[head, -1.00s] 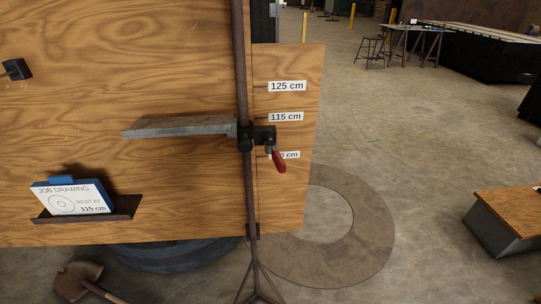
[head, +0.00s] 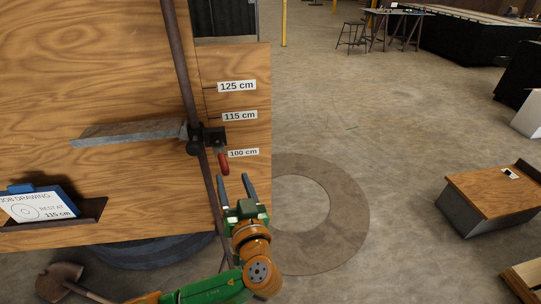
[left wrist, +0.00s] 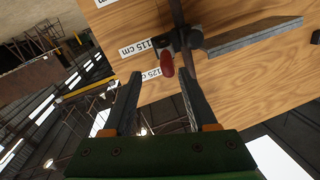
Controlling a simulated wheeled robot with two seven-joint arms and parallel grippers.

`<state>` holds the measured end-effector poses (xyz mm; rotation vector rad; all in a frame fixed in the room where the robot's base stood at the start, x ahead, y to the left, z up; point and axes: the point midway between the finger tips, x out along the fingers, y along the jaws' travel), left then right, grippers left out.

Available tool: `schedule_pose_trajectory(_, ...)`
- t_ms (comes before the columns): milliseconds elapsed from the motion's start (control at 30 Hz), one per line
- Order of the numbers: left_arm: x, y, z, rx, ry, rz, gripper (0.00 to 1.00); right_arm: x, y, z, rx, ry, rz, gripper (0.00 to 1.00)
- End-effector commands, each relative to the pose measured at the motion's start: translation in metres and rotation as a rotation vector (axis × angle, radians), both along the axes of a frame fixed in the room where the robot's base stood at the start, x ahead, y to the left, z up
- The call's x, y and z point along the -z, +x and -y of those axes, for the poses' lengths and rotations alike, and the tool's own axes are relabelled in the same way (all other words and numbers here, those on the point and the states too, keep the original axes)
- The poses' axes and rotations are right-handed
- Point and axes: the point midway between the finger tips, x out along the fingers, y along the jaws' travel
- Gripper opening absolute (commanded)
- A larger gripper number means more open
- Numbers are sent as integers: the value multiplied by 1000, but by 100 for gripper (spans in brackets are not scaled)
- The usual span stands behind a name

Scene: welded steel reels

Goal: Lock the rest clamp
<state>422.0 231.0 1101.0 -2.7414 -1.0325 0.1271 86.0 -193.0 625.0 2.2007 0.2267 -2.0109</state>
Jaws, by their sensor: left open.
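The rest clamp (head: 212,137) is a dark block on a brown upright post (head: 181,75), with a flat grey rest bar (head: 130,132) reaching left. In the left wrist view the red handle (left wrist: 168,63) shows beyond and between the open fingertips, apparently untouched. My right gripper is out of view.
A plywood board (head: 100,75) stands behind the post. A job drawing (head: 40,205) reading "REST AT 115 cm" sits on a small dark shelf (head: 85,214) at left. A shovel (head: 62,280) lies low at left. The floor right of the board is open up to a wooden-topped box (head: 500,190).

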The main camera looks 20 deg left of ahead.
Motion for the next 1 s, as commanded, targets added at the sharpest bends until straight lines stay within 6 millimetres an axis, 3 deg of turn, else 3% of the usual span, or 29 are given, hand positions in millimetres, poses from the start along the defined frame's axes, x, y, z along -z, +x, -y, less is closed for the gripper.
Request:
schedule_pose_trajectory(100, -12, 8, -12, -13, -5, 33, 58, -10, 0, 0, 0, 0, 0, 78)
schedule_pose_trajectory(400, -8, 46, -45, -10, -8, 25, 58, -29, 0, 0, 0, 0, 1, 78)
schedule_pose_trajectory(667, -5, 49, -48, -8, -11, 23, 58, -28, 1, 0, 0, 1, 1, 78)
schedule_pose_trajectory(900, -5, 49, -48, -9, -11, 24, 0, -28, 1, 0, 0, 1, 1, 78)
schedule_pose_trajectory(1000, -5, 49, -48, -9, -12, 23, 0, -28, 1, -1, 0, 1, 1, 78)
